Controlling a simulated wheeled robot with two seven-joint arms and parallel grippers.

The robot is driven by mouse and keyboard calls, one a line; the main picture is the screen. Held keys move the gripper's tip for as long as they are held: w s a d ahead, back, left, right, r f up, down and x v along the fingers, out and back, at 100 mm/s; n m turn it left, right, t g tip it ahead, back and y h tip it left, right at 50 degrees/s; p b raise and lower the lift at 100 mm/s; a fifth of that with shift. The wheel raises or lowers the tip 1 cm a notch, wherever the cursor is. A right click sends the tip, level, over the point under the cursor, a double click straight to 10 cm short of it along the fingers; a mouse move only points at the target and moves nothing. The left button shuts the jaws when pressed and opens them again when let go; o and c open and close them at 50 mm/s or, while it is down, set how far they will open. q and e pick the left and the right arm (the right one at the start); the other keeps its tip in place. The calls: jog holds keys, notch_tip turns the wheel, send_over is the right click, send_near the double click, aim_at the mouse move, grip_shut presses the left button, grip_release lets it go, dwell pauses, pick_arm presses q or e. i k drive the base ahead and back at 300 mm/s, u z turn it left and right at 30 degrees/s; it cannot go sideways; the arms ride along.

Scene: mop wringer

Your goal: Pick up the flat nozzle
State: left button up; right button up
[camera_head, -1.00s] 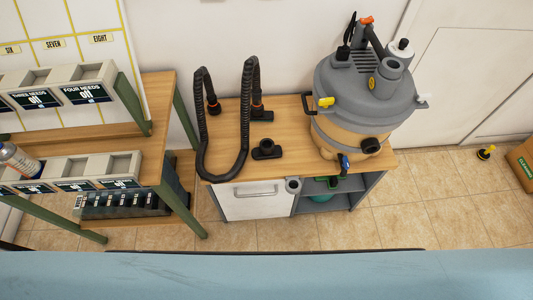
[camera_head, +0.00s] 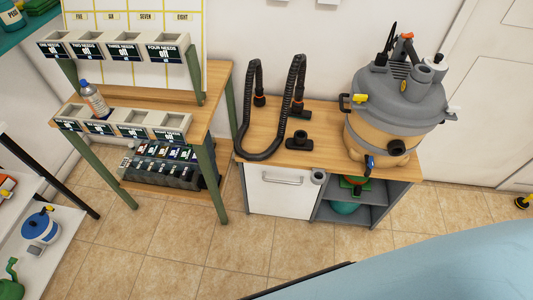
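A small black flat nozzle (camera_head: 299,141) with a wide base and a short round neck lies on the wooden top of the cabinet (camera_head: 270,125). It sits between the black hose (camera_head: 265,154) and the vacuum. A second dark fitting (camera_head: 298,107) shows behind it at the end of the hose; I cannot tell whether it is joined to the hose. Neither of my grippers is in view.
A large grey and tan vacuum (camera_head: 392,105) stands on the cabinet's right side. A shelf unit with labelled bins (camera_head: 132,123) and a bottle (camera_head: 93,100) stands to the left. Tiled floor (camera_head: 185,250) is open in front. A blue surface (camera_head: 440,270) covers the lower right.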

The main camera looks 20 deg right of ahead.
aim_at(300, 141)
jog(key=u, duration=0.2)
jog(key=i, duration=0.95)
jog(key=z, duration=0.65)
